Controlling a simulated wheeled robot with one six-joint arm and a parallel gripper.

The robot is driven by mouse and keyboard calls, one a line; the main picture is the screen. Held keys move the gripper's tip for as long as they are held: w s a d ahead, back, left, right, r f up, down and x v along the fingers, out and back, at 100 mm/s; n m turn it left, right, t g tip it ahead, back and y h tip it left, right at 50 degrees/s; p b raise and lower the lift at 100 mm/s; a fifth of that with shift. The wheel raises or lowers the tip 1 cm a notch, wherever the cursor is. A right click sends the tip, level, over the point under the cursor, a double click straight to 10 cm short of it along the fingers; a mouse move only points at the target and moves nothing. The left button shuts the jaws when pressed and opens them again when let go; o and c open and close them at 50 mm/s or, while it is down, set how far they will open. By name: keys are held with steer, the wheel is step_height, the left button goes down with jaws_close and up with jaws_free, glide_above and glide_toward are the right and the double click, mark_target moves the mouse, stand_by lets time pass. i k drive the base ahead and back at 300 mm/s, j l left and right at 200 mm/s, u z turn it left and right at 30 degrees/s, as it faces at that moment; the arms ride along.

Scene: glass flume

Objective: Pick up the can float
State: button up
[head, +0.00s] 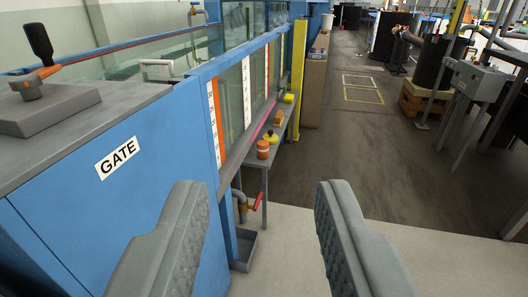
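What looks like the can float, a small orange cylinder with a pale band (263,149), stands upright at the near end of a narrow grey bench (254,163) along the flume. It is small and far in the head view, so its details are hard to tell. My gripper (262,186) is open, with its two grey padded fingers wide apart at the bottom of the view and nothing between them. The cylinder is well ahead of the fingers, apart from them, and appears above the gap between them.
Behind the cylinder on the bench are a yellow round piece (270,138), a brown block (278,117) and a yellow block (289,98). The blue GATE housing (120,185) fills the left. A red-handled valve (257,202) sits below the bench.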

mark_target(262, 146)
steer(key=i+l, duration=0.15)
steer(key=l, duration=0.2)
steer(key=i+l, duration=0.2)
steer(key=l, duration=0.15)
steer(key=i+l, duration=0.15)
steer(key=l, duration=0.25)
steer(key=i+z, duration=0.1)
steer(key=i, duration=1)
steer(key=i+j, duration=0.25)
steer(key=j, duration=0.15)
steer(key=i+j, duration=0.2)
steer(key=j, duration=0.15)
